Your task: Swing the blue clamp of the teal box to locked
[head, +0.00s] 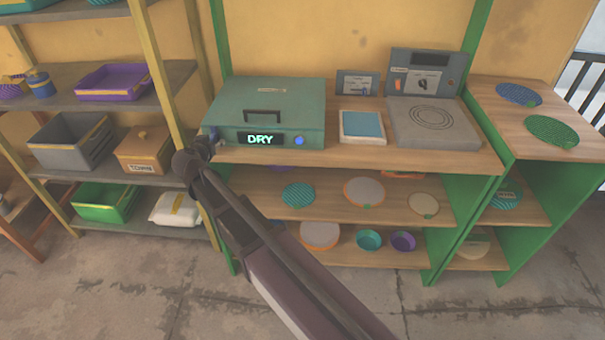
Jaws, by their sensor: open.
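The teal box (268,104) stands at the left end of the wooden bench top, its lid down, with a dark handle (262,115) on the lid. Its front has a display (261,139) reading DRY and a round blue knob (299,141). My gripper (207,140) is at the box's front left corner, open, small and dark in the head view. A small bluish part (213,132) shows beside it at that corner; it may be the blue clamp, mostly hidden behind my gripper. I cannot tell its position or whether my gripper touches it.
Right of the box are a light tray with a blue pad (362,126), a grey plate device (432,122) and control panels (426,72). A yellow shelf post (158,75) stands close left of my gripper. Shelves below hold plates and bowls (369,239).

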